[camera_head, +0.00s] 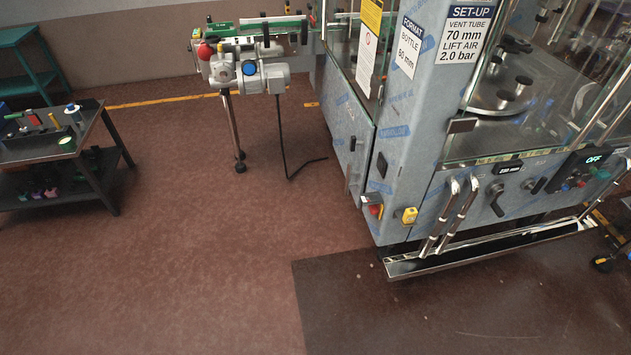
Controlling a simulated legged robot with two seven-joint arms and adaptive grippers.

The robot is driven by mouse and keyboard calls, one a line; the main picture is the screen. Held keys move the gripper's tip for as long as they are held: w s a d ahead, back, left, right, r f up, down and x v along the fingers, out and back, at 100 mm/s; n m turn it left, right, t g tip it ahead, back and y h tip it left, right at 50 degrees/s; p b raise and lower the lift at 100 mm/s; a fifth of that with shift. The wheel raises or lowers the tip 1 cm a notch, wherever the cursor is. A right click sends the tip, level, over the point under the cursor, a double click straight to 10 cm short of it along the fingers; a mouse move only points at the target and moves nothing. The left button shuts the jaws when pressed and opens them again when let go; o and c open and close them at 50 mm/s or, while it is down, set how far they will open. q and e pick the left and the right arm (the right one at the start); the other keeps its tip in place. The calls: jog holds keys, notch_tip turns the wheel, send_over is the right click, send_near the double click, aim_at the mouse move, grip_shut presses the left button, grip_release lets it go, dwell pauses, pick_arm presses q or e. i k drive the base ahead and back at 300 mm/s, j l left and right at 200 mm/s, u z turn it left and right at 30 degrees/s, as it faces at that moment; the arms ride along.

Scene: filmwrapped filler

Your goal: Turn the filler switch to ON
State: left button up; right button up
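The filler (405,120) is a large machine with grey-blue panels wrapped in printed film, at the right of the head view. A lit display (594,159) on its front right reads OFF. A black rotary handle (496,201) sits on the front panel below a small dark readout (507,169). A red and yellow switch-like part (373,205) is on the left corner, with a yellow part (409,216) beside it. I cannot tell for certain which of these is the filler switch. Neither of my grippers is in view.
A chrome rail (490,252) with upright bent bars (450,215) runs along the filler's front base. A conveyor motor unit (245,72) on a leg stands at the back. A dark tool cart (60,150) is at the left. The brown floor between is clear.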

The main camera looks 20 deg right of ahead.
aim_at(373, 209)
jog(key=i+j+z, duration=0.2)
jog(key=i, duration=0.35)
jog(key=i+z, duration=0.2)
jog(key=i, duration=0.35)
